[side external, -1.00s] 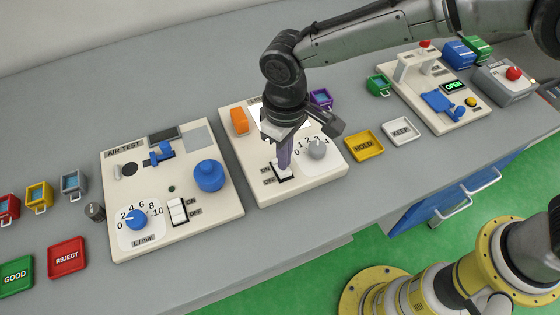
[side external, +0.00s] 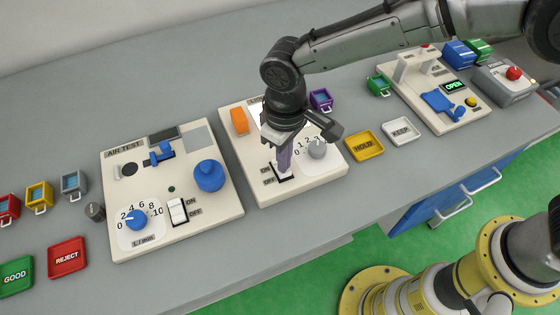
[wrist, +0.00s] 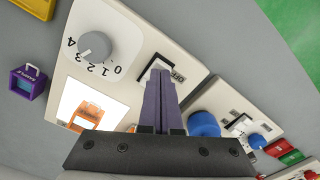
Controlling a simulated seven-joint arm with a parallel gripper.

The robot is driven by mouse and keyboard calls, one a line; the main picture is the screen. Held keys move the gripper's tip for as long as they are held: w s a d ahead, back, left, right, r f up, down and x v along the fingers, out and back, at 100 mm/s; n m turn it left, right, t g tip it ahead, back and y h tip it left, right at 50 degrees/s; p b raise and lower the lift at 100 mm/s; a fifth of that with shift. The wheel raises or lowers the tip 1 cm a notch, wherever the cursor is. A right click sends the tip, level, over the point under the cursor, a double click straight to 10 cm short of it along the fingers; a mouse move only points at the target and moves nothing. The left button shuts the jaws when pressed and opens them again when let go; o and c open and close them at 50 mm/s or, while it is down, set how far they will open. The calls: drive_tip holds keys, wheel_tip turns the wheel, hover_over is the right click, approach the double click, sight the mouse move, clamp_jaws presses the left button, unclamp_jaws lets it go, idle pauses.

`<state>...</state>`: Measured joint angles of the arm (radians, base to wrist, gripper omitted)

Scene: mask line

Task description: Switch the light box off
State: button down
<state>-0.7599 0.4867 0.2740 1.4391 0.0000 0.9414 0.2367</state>
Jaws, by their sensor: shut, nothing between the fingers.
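The light box (side external: 318,175) is the cream board in the middle of the bench. It has a numbered grey dial (side external: 317,149) and a rocker switch (side external: 281,174) marked ON and OFF. My gripper (side external: 283,168) is shut and empty, pointing down with its purple fingertips at the switch, partly covering it. Contact cannot be told for certain. In the wrist view the closed fingers (wrist: 160,80) reach over the switch near the OFF label. The rocker's position is mostly hidden.
The air test board (side external: 125,185) stands left, with a blue knob and its own switch. A yellow HOLD tray (side external: 365,146) and a white KEEP tray (side external: 399,131) lie right.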

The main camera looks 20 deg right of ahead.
drive_tip(key=shift+f, duration=0.5)
drive_tip(key=shift+r, duration=3.55)
